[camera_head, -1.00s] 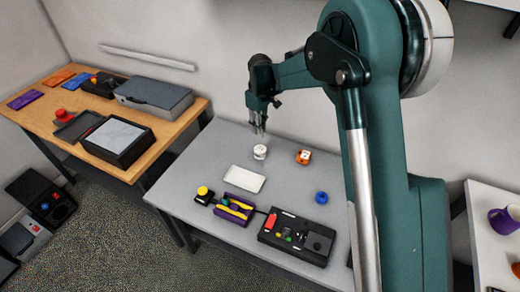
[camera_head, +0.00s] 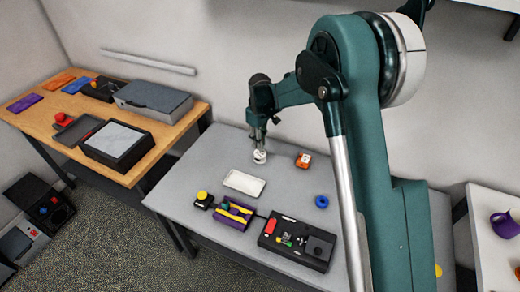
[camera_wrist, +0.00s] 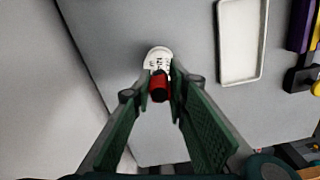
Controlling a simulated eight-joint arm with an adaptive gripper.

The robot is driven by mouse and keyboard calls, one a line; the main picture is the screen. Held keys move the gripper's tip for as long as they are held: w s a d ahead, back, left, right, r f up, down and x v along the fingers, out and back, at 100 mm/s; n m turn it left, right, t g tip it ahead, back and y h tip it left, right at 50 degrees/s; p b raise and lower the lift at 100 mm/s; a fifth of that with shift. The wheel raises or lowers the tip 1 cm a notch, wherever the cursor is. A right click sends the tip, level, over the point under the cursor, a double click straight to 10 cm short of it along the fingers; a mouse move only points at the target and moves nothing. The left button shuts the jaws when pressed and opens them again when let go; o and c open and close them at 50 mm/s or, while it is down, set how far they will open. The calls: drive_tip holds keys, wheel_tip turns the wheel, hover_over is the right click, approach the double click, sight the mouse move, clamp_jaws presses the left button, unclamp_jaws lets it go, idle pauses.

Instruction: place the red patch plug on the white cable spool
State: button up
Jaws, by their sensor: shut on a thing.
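My gripper (camera_head: 260,146) points down right over the white cable spool (camera_head: 260,157) near the back of the grey table. I cannot tell whether the plug touches the spool. The plug is too small to make out in the head view.
A white tray (camera_head: 231,184) lies in front of the spool. Table around the spool is clear.

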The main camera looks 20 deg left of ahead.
drive_tip(key=shift+f, duration=0.1)
drive_tip(key=shift+f, duration=1.8)
drive_tip(key=shift+f+b, duration=0.1)
drive_tip(key=shift+b, duration=0.2)
drive_tip(key=o, duration=0.9)
wheel_tip(320, 180, up, 12)
drive_tip(key=shift+r+p, duration=0.15)
drive_tip(key=shift+p, duration=0.6)
